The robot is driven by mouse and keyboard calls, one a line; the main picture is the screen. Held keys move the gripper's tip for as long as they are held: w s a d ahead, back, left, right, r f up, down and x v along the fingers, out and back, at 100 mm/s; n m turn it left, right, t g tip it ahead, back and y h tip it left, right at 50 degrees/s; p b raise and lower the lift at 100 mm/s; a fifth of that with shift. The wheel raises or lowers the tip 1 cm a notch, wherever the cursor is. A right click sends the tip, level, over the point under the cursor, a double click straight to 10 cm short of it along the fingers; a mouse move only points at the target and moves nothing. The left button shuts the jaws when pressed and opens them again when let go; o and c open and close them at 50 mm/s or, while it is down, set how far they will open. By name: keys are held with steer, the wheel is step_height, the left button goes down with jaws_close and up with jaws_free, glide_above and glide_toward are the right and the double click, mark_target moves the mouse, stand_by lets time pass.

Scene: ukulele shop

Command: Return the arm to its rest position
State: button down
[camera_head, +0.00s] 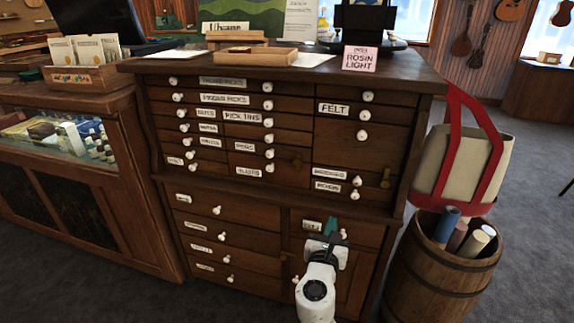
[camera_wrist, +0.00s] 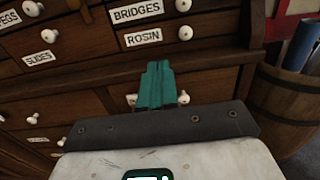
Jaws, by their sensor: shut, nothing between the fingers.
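My gripper (camera_head: 330,226) is at the lower right of the wooden drawer cabinet (camera_head: 290,197), in front of a small drawer with a white knob. Its teal fingers (camera_wrist: 157,85) are together with nothing between them. In the wrist view they point at the cabinet front, below the drawers labelled "BRIDGES" (camera_wrist: 138,11) and "ROSIN" (camera_wrist: 143,40). My white arm reaches up from the bottom of the head view.
A barrel (camera_head: 440,270) with rolled tubes and a red-and-cream bag (camera_head: 463,160) stand right of the cabinet. A glass display counter (camera_head: 75,180) stands left. A wooden tray (camera_head: 255,57) and a pink sign (camera_head: 360,59) are on top. Grey floor is open at far right.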

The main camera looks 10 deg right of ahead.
steer(key=s+d+f+m+g, duration=0.4)
steer(key=s+d+f+m, duration=0.15)
steer(key=s+m, duration=0.4)
steer(key=s+d+f+m+g, duration=0.4)
steer(key=s+d+m+g, duration=0.15)
steer(key=s+m, duration=0.35)
steer(key=s+a+f+m+g+y, duration=0.2)
steer(key=s+a+m+y, duration=0.15)
steer(key=s, duration=0.45)
steer(key=s+a+f+m+g+y, duration=0.15)
steer(key=s+m, duration=0.25)
steer(key=s, duration=0.5)
steer(key=s+a+f+m+g+y, duration=0.2)
steer(key=s+a+m+y, duration=0.15)
steer(key=s, duration=0.45)
step_height(320, 180, up, 20)
steer(key=p, duration=2)
steer(key=shift+m, duration=0.45)
